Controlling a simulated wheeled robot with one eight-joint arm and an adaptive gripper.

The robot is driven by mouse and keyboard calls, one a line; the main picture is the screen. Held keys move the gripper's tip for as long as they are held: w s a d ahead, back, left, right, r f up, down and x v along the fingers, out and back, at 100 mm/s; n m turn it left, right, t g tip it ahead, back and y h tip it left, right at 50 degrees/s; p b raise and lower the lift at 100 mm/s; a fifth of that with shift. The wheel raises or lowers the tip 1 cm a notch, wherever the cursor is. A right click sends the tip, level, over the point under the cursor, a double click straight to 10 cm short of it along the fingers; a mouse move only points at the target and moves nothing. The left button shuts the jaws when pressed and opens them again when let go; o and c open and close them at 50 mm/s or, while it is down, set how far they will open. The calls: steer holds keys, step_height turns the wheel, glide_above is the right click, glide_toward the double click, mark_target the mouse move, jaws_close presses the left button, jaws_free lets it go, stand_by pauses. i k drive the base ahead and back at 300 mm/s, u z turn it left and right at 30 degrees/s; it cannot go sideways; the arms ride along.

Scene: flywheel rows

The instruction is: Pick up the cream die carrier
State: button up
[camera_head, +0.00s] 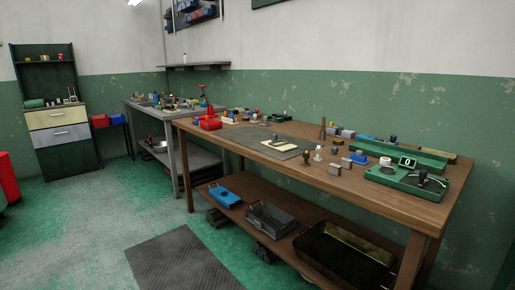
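A small flat cream piece (280,144), which looks like the cream die carrier, lies on a dark grey mat (294,153) on the wooden workbench (400,194). A small dark item (275,137) shows at its upper edge; I cannot tell whether it is part of it. My gripper and arm are not in view. The workbench stands some distance in front of me.
Green equipment with a dial (407,162) sits at the bench's right end, and a red tool (209,122) at its left. Several small parts stand right of the mat. A dark floor mat (183,260) lies before the bench.

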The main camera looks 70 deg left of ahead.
mark_target(282, 146)
steer(key=u, duration=2.8)
steer(key=i, duration=1)
steer(key=u, duration=0.6)
steer(key=i, duration=0.65)
steer(key=u, duration=0.15)
